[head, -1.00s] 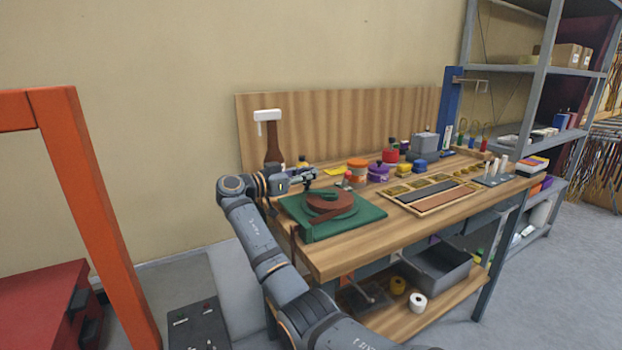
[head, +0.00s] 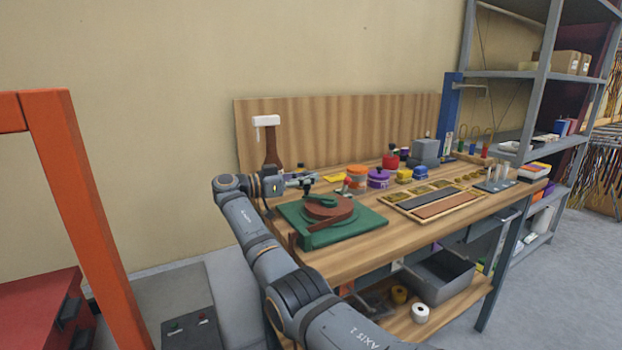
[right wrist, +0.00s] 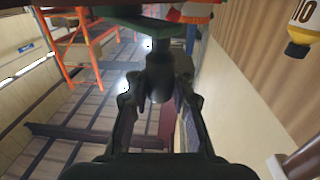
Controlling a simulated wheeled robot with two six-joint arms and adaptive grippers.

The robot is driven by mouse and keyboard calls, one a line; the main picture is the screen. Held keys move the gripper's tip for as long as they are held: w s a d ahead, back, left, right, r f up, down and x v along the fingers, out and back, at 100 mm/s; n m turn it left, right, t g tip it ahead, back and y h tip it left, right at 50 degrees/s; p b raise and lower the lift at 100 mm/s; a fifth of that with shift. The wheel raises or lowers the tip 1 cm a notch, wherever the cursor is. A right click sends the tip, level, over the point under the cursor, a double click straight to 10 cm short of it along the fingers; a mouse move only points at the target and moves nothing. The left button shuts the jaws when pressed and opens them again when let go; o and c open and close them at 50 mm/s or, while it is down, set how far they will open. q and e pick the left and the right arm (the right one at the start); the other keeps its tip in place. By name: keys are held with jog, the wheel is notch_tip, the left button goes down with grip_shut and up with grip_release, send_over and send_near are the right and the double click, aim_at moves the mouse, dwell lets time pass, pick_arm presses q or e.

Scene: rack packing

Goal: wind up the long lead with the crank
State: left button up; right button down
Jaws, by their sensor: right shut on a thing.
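The winder has a flat green base (head: 352,229) on the near left part of the bench. A reddish-brown reel or coiled lead (head: 328,213) lies on it, with a strip reaching toward the base's front left. The dark green crank (head: 321,201) lies across the top of the reel. My right gripper (head: 305,181) is at the crank's upright handle, on the reel's far left side. In the right wrist view its fingers (right wrist: 160,92) are shut around the dark handle (right wrist: 160,78). How much lead is loose is hard to tell. My left gripper is out of view.
A brown, white-topped thing (head: 270,140) stands behind the gripper. An orange tub (head: 356,178) and a purple tub (head: 378,179) stand close behind the winder. A wooden tray (head: 448,208) lies to its right. The bench's front strip is clear.

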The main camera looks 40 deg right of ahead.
jog(key=shift+w+a+r, duration=0.1)
jog(key=c, duration=1.6)
grip_release()
jog(key=shift+c, duration=0.2)
jog(key=o, duration=0.5)
jog(key=shift+w+a, duration=0.25)
jog(key=shift+w, duration=0.05)
jog(key=shift+s+d, duration=0.15)
jog(key=v, duration=0.6)
jog(key=shift+v, duration=0.8)
jog(key=shift+c, duration=0.6)
